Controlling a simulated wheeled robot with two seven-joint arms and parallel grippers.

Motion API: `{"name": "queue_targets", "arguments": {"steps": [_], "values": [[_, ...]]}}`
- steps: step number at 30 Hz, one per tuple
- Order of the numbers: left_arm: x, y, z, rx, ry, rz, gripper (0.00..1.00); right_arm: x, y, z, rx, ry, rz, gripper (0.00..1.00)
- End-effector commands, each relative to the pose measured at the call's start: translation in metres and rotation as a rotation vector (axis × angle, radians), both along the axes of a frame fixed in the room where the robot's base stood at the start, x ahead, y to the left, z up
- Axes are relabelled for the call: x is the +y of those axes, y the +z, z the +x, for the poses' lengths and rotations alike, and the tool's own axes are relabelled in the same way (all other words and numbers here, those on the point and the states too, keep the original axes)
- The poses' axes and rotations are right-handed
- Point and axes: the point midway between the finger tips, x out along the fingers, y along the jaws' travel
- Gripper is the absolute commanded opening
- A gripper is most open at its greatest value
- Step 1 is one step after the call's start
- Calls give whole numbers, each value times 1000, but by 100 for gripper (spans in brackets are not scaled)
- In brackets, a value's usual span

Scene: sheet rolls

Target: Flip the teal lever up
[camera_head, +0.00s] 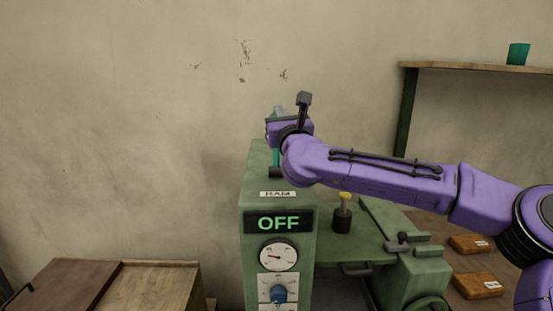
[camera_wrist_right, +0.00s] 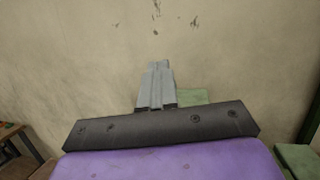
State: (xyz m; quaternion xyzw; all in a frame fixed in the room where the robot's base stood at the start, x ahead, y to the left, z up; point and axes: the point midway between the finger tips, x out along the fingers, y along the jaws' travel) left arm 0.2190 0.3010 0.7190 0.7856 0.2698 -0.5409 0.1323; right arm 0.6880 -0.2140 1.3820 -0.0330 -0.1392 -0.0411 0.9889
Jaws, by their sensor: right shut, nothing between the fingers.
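The teal lever (camera_head: 276,157) shows as a short teal strip above a dark mount on top of the green machine (camera_head: 255,205). Its upper part is hidden behind my right wrist, so its full tilt cannot be told. My right gripper (camera_head: 279,111) is at the top of the machine, just above the visible teal strip. Its grey fingers are shut and empty; they also show closed together in the right wrist view (camera_wrist_right: 157,85). I cannot tell whether they touch the lever, which does not show in the wrist view. My left gripper is not in view.
The machine's display (camera_head: 279,222) reads OFF, above a round gauge (camera_head: 278,256) and a blue knob (camera_head: 278,293). A dark post with a yellow top (camera_head: 344,205) stands on the green bed to the right. A wooden crate (camera_head: 160,285) stands at lower left.

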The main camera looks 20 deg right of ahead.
Motion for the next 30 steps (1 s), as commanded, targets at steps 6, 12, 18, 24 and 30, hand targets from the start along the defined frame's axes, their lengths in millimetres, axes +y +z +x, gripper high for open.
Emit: {"name": "queue_targets", "arguments": {"steps": [6, 12, 18, 24, 30], "values": [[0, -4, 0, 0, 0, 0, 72, -5, -1, 2, 1, -5, 0, 0], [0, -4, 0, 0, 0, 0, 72, -7, -1, 2, 2, -7, 0, 0], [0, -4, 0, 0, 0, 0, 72, -7, -1, 2, 2, -8, 0, 0], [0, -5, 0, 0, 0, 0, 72, -5, 3, -2, 1, -5, 0, 0], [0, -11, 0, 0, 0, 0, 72, 1, 23, -28, -5, 1, 1, 0]]}}
